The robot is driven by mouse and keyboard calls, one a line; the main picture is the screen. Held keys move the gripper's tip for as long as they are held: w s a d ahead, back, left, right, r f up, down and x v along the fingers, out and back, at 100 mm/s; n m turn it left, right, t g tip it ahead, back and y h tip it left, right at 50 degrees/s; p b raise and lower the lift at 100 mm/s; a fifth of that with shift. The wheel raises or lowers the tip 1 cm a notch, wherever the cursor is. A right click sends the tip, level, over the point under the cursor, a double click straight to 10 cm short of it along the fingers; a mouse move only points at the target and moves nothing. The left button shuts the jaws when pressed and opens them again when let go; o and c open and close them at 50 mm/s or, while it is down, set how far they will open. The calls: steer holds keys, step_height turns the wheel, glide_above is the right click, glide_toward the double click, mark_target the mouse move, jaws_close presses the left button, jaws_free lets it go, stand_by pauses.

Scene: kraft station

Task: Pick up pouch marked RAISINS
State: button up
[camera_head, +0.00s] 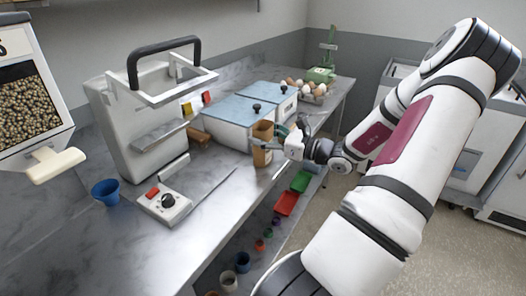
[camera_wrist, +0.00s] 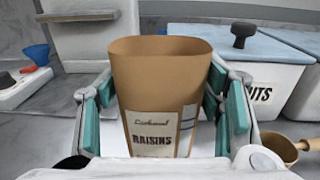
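The brown kraft pouch marked RAISINS (camera_wrist: 160,85) stands upright with its top open, and its label faces my wrist camera. In the head view the pouch (camera_head: 262,157) is near the front edge of the marble counter, in front of the blue-lidded bins. My gripper (camera_wrist: 162,100) has its teal-padded fingers on either side of the pouch. The fingers look spread, with slim gaps beside the pouch's lower part. In the head view my gripper (camera_head: 272,143) reaches the pouch from the right and partly covers it.
White bins with blue lids (camera_head: 238,108) stand close behind the pouch. A wooden scoop (camera_wrist: 285,146) lies right of the pouch. Eggs (camera_head: 305,88) and a green scale (camera_head: 321,74) are farther back.

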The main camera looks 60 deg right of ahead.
steer(key=c, duration=0.8)
steer(key=shift+c, duration=0.2)
